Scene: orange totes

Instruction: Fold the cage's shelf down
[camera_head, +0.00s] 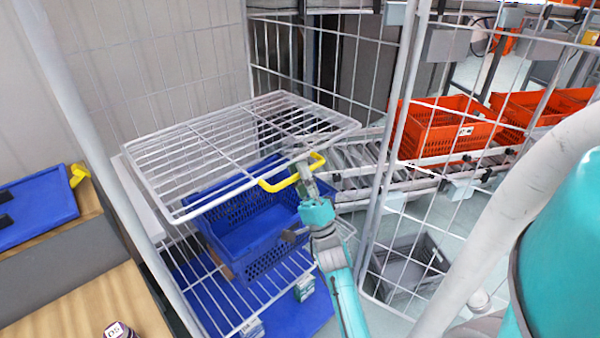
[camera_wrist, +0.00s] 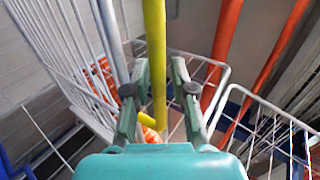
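The white wire shelf (camera_head: 190,165) is inside the cage, close to level with a slight tilt, above a blue crate (camera_head: 225,222). A yellow handle (camera_head: 275,187) is at the shelf's near right edge; I cannot tell whether it belongs to the shelf or the crate. My gripper (camera_head: 302,166) is at this handle, from the front right. In the wrist view the yellow bar (camera_wrist: 155,45) runs between the fingers of my gripper (camera_wrist: 158,75), which stand apart with gaps on both sides. The shelf's wires (camera_wrist: 65,45) show left of the fingers.
The blue crate rests on a lower wire shelf (camera_head: 262,292). The cage's mesh and post (camera_head: 392,130) stand close to my arm on the right. Orange totes (camera_head: 440,128) sit on a roller conveyor (camera_head: 345,165) behind. A grey bin (camera_head: 405,268) is on the floor at right.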

